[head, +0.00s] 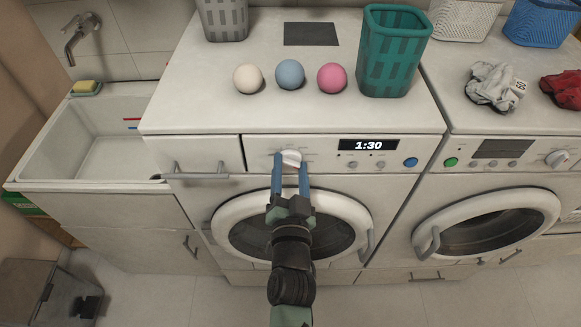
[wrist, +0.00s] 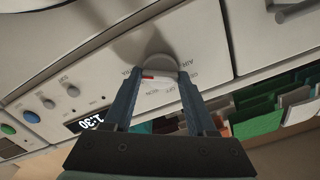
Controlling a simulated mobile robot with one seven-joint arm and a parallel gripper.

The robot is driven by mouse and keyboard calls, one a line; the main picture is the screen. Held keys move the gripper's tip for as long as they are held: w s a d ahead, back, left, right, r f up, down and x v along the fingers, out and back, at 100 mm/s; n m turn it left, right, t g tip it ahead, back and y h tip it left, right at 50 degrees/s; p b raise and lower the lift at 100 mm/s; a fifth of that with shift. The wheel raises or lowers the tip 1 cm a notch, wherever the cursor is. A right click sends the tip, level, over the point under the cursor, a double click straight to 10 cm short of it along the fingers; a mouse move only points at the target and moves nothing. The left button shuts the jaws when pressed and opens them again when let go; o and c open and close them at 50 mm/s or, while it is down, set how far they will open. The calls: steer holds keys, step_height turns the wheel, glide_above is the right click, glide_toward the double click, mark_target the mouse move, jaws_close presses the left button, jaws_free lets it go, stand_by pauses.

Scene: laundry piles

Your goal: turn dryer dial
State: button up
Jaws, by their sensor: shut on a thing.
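The dryer dial (head: 291,158) is a round white knob on the left part of the control panel of the left machine (head: 260,148). In the wrist view the dial (wrist: 158,64) shows a red mark at its left, with lettering around it. My gripper (head: 290,160) has its two blue fingers on either side of the dial and is shut on it. The fingers also show in the wrist view (wrist: 160,82). The machine's display (head: 368,145) reads 1:30. Part of the dial's lettering is hidden by the fingers.
Three balls, white (head: 248,78), blue (head: 290,73) and pink (head: 332,77), and a green basket (head: 390,55) stand on top of the machine. A second machine (head: 500,145) is at the right. A sink (head: 90,135) is at the left. A blue button (head: 410,162) is right of the display.

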stand_by(0.3)
steer(key=o, duration=1.4)
steer(key=shift+s+f+b, duration=0.15)
steer(key=shift+s+b, duration=0.15)
steer(key=shift+s, duration=0.25)
steer(key=s+b, duration=0.2)
steer(key=s, duration=0.4)
steer(key=s+b, duration=0.1)
steer(key=s, duration=0.5)
steer(key=shift+r+b, duration=0.2)
steer(key=shift+b, duration=0.15)
steer(key=shift+w, duration=0.1)
